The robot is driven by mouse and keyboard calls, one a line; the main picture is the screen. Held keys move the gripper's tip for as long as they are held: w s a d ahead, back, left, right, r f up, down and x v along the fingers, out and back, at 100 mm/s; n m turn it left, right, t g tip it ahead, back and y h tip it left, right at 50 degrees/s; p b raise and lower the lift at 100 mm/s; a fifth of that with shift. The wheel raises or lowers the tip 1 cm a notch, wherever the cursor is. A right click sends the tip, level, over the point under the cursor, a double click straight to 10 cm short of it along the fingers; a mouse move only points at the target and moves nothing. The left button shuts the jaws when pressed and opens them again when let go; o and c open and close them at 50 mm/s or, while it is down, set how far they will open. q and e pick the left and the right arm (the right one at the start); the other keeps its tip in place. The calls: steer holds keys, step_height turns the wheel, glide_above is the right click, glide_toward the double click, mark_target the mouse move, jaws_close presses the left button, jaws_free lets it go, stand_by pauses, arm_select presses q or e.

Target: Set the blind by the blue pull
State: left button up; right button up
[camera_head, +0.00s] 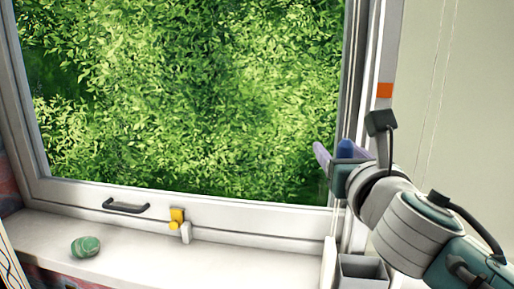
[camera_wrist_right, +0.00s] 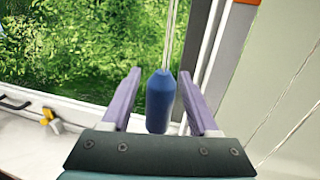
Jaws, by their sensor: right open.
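The blue pull (camera_head: 345,149) hangs in front of the right side of the window frame. In the right wrist view the blue pull (camera_wrist_right: 160,101) hangs upright on thin cords, between the two purple fingers of my right gripper (camera_wrist_right: 161,90). The fingers are open, with a gap showing on each side of the pull. In the head view my right gripper (camera_head: 335,158) reaches in from the right at the pull's height. The blind itself does not show. My left gripper is not in view.
A window (camera_head: 200,90) with greenery behind it fills the middle. Its frame has a dark handle (camera_head: 126,207) and a yellow latch (camera_head: 177,217). A green striped stone (camera_head: 85,246) lies on the white sill (camera_head: 130,255). A grey open box (camera_head: 363,270) stands below my right arm. An orange mark (camera_head: 385,90) is on the right frame.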

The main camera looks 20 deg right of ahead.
jaws_close()
stand_by(0.5)
stand_by(0.9)
